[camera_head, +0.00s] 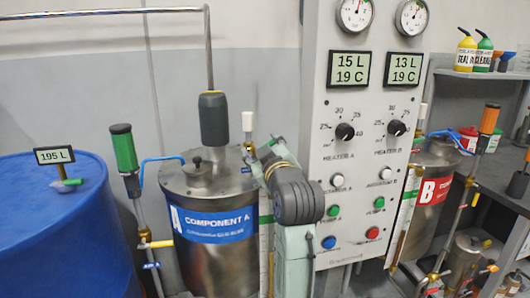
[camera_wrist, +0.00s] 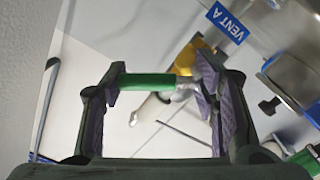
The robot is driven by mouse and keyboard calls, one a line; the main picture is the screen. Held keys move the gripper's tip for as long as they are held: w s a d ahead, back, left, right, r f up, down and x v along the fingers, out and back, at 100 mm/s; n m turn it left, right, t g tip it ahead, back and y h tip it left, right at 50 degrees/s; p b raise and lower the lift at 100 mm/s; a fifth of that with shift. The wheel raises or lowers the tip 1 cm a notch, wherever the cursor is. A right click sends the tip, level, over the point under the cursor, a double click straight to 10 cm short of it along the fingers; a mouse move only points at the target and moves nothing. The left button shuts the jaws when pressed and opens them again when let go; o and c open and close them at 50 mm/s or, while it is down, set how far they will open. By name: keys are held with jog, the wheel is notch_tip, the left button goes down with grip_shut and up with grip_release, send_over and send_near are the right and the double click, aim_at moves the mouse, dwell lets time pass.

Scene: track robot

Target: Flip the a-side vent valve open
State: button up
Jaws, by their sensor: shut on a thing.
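In the wrist view my gripper (camera_wrist: 160,84) has its two padded fingers on either side of a green lever handle (camera_wrist: 147,80). The left pad meets the handle's free end, and the right pad is by the metal fitting at its other end. A brass valve body (camera_wrist: 190,56) sits just behind that fitting, below a blue "VENT A" label (camera_wrist: 226,21). In the head view my arm reaches to the right side of the Component A tank (camera_head: 208,262). My fingers and the green handle are largely hidden there behind my wrist.
A white control panel (camera_head: 365,165) with gauges and knobs stands right beside my arm. A green-topped pipe fitting (camera_head: 123,148) and a blue drum (camera_head: 60,235) stand left of the tank. The Component B tank (camera_head: 435,165) is at the right.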

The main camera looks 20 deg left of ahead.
aim_at(248, 139)
jog(key=n, duration=0.4)
jog(key=a+r+n+b, duration=0.1)
jog(key=shift+s+n, duration=0.4)
jog(key=n, duration=0.1)
jog(key=a+n+b, duration=0.1)
jog(key=n, duration=0.1)
jog(key=s+n, duration=0.1)
jog(key=n, duration=0.1)
jog(key=shift+a+r, duration=0.1)
jog(key=shift+a, duration=0.15)
jog(key=shift+n+b, duration=0.3)
jog(key=o, duration=1.2)
jog(key=v, duration=1.2)
